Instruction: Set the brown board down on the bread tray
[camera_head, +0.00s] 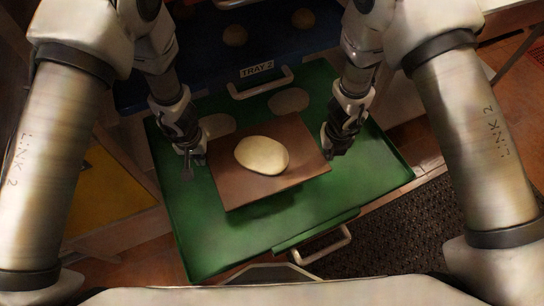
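The brown board (226,187) is a flat square with a pale round dough piece (261,155) on top. It is over the middle of the green bread tray (220,245). A dark band shows under its front edge, and I cannot tell whether it rests on the tray or is slightly above it. My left gripper (190,165) is at the board's left edge, its fingers pointing down and seemingly apart, with a small gap to the board. My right gripper (331,150) is close beside the board's right edge. Its fingertips are dark and small, and their contact with the board is unclear.
A blue tray (205,75) labelled TRAY 2 with more rounds is behind. The green tray has a front handle (322,246). A dark mat (425,225) lies right.

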